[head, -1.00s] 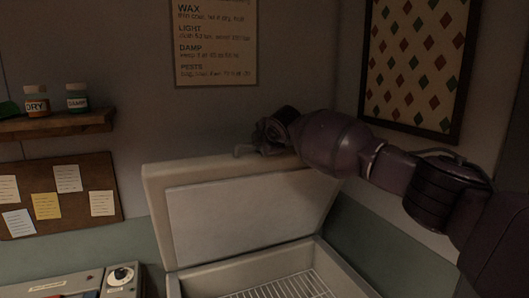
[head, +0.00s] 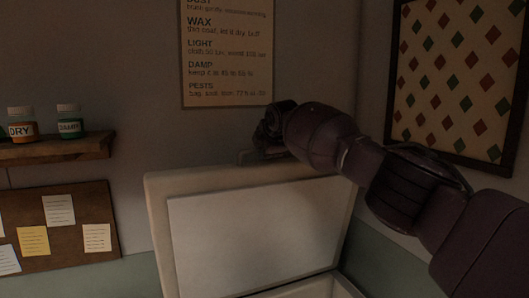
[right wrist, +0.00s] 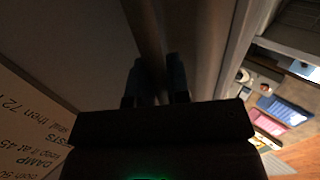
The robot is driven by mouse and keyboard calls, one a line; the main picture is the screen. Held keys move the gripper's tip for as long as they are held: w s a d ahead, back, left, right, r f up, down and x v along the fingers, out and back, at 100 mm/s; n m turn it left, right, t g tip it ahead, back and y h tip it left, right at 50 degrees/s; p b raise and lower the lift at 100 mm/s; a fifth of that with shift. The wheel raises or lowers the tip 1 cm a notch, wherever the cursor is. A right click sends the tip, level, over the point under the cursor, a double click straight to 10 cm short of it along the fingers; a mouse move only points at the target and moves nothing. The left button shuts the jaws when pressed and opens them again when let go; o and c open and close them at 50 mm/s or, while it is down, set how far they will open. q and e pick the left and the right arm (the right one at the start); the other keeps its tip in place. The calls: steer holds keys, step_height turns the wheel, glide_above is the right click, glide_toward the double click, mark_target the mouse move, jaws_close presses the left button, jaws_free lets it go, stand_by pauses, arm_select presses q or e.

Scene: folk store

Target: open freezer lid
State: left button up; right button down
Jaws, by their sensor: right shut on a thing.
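The freezer lid (head: 252,228) is raised and stands steeply open, its pale inner panel facing me in the head view. Below it only a small part of the freezer's body (head: 318,288) shows at the bottom edge. My left gripper is in neither current view.
A wall shelf (head: 60,149) with two labelled jars and a pinboard (head: 72,218) with notes are at the left. A care poster (head: 228,55) hangs behind the lid. A framed diamond pattern (head: 459,75) hangs behind my right arm.

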steer(key=shift+f, duration=0.2)
steer(key=c, duration=1.1)
jaws_free()
steer(key=shift+w, duration=0.15)
steer(key=shift+r, duration=0.1)
arm_select(q)
steer(key=shift+f, duration=0.1)
arm_select(e)
steer(key=shift+r, duration=0.1)
arm_select(q)
steer(key=shift+w+f+b, duration=0.2)
steer(key=shift+f+b, duration=0.25)
steer(key=shift+b, duration=0.35)
arm_select(e)
steer(key=shift+v, duration=1)
arm_select(q)
steer(key=shift+w+d+f+b, duration=0.1)
steer(key=shift+w+f+b, duration=0.35)
steer(key=shift+b, duration=0.6)
arm_select(e)
steer(key=v, duration=0.8)
steer(key=shift+s+r, duration=0.25)
steer(key=shift+s, duration=0.05)
arm_select(q)
steer(key=shift+r, duration=0.1)
arm_select(e)
steer(key=shift+d, duration=0.1)
